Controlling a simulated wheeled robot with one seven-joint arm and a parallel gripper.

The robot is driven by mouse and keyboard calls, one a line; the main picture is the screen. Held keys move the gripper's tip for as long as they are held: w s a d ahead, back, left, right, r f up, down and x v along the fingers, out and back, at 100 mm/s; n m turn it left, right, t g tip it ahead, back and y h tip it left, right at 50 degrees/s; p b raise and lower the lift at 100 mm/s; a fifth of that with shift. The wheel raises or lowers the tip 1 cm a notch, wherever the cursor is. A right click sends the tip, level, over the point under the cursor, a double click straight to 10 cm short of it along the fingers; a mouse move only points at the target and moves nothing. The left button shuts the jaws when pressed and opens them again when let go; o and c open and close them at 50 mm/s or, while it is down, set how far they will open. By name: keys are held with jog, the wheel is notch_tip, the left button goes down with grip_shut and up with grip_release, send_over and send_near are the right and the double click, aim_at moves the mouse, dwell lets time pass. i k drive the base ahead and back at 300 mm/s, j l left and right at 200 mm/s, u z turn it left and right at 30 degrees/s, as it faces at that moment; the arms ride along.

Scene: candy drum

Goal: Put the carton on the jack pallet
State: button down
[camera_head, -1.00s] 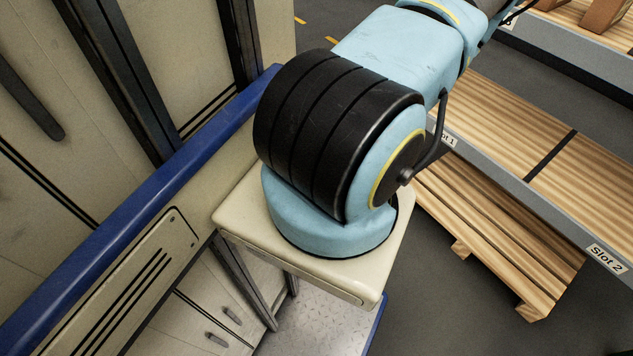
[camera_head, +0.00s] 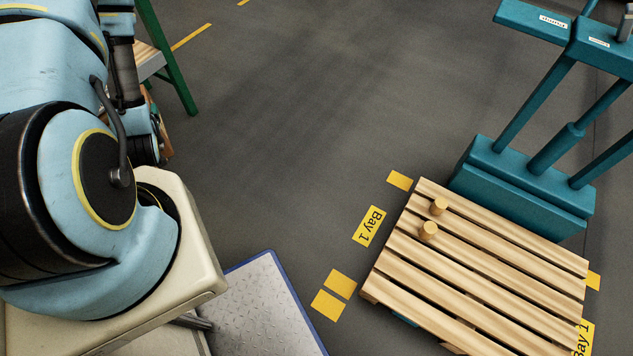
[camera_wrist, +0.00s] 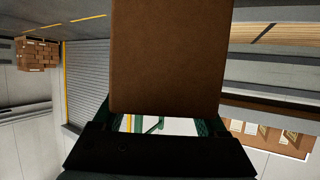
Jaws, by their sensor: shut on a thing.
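The carton (camera_wrist: 168,55) is a plain brown block in the upper middle of the wrist view. My gripper (camera_wrist: 165,122) is shut on it, and it fills the space beyond the dark jaws. In the head view the carton cannot be clearly made out; my arm covers the left side. The jack pallet (camera_head: 480,266) is a slatted wooden pallet at the lower right of the head view, on the floor at Bay 1. Two short round wooden pegs (camera_head: 434,218) stand on it, near its left far corner. The rest of its top is bare.
A teal jack (camera_head: 525,180) with upright bars and Pump labels stands against the pallet's far side. A yellow Bay 1 label (camera_head: 369,226) and yellow floor marks lie beside the pallet. A green-legged stand (camera_head: 170,60) is upper left. The grey floor between is clear.

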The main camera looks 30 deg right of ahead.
aim_at(421, 275)
jog(key=k+l+z, duration=0.2)
jog(key=z, duration=0.15)
jog(key=k+l+z, duration=0.5)
jog(key=l+z, duration=0.25)
jog(key=k+l, duration=0.15)
jog(key=l, duration=0.15)
